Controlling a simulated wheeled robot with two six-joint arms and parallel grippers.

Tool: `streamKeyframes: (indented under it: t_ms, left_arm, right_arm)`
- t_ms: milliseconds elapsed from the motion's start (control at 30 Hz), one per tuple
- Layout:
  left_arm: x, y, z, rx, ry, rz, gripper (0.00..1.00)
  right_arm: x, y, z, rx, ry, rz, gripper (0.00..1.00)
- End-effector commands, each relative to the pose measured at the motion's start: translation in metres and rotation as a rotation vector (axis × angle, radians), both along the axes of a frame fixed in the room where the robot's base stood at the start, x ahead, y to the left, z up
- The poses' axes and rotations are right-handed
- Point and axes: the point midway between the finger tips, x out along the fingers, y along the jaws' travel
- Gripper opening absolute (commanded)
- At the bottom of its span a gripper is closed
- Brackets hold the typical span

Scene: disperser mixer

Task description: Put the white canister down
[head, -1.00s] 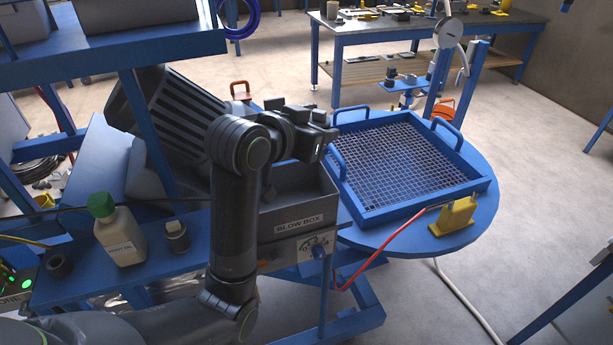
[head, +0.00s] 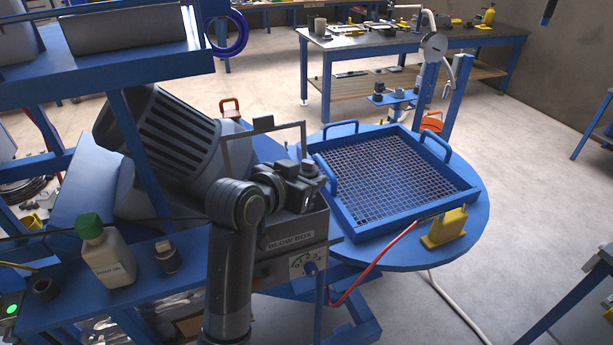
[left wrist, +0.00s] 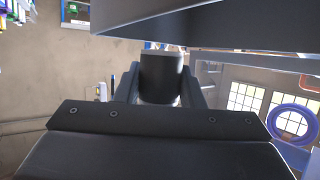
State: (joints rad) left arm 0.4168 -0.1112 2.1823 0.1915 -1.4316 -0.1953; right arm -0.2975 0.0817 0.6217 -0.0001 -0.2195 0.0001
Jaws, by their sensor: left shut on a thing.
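My left gripper (head: 306,182) is above the blow box (head: 290,245), beside its rim in the head view. In the left wrist view the gripper (left wrist: 161,92) is shut on a dark-topped cylinder (left wrist: 161,70), paler at its lower end. I cannot tell whether this is the white canister, as the arm mostly hides it in the head view. A white bottle with a green cap (head: 108,262) stands upright on the blue shelf at left, apart from the gripper. My right gripper is not in view.
A thin grey frame (head: 264,130) rises behind my left gripper. A blue tray with mesh (head: 405,225) lies on the round blue table (head: 475,215), with a yellow block (head: 445,228) in front. A dark bottle (head: 168,260) stands near the white one. A large ribbed drum (head: 160,140) leans behind.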

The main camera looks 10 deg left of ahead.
Motion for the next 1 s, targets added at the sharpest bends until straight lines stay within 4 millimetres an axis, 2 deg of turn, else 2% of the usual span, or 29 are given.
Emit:
streamKeyframes:
  t_ms: [367,400,567,867,1000]
  left_arm:
    - [0.000,0.000,-0.010,0.000,0.001,0.000,0.13]
    - [0.000,0.000,-0.010,0.000,0.001,0.000,0.38]
    - [0.000,0.000,-0.009,0.000,0.001,0.000,0.57]
    - [0.000,0.000,-0.007,0.000,0.000,0.000,0.57]
    - [0.000,0.000,0.008,0.000,-0.004,-0.001,0.57]
  right_arm:
    - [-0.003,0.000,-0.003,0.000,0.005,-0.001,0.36]
    - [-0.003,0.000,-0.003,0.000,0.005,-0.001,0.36]
    - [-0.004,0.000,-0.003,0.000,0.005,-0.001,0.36]
    - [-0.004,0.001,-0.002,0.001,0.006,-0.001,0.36]
    - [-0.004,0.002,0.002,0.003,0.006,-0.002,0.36]
